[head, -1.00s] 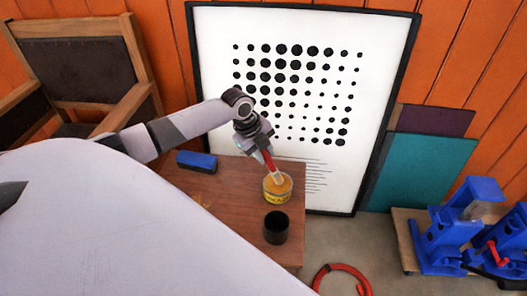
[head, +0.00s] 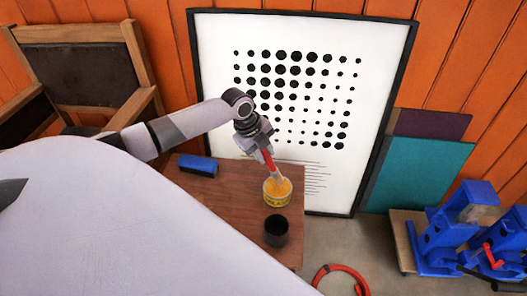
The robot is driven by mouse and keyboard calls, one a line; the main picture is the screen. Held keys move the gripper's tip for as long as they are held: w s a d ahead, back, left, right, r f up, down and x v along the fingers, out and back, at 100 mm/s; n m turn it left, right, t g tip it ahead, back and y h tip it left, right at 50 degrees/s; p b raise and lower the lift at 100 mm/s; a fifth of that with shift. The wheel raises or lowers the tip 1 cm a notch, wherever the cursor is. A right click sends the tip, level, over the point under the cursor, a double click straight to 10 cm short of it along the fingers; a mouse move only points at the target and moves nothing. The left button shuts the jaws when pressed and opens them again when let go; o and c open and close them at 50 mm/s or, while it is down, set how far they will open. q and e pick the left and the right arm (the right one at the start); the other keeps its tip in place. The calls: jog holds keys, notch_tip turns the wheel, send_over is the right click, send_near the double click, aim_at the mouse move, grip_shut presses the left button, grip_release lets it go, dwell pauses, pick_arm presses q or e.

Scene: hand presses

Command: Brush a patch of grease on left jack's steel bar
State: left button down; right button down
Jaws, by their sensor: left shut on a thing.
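My left gripper (head: 262,150) is shut on the red handle of a brush (head: 270,164). The brush points down and its lower end is in or at the mouth of a yellow grease tin (head: 277,191); the bristles cannot be made out. The tin stands on a small brown wooden table. Two blue presses or jacks stand at the far right: one (head: 440,238) on a wooden board, another (head: 508,250) with a red part, cut off by the picture edge. No steel bar or grease patch can be made out. My right gripper is not in view.
On the wooden table (head: 225,205) are a black cup (head: 276,231) in front of the tin and a blue block (head: 197,165) at the back. A framed dot poster (head: 210,60) leans behind. A red ring (head: 341,272) lies on the floor. A wooden chair (head: 142,65) stands left.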

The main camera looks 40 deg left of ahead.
pick_arm(q)
notch_tip(320, 180, up, 3)
jog(key=p, duration=0.2)
jog(key=shift+r+p, duration=0.2)
jog(key=shift+p, duration=0.2)
jog(key=shift+r+p, duration=0.6)
jog(key=shift+p, duration=0.05)
jog(key=shift+d+r, duration=0.1)
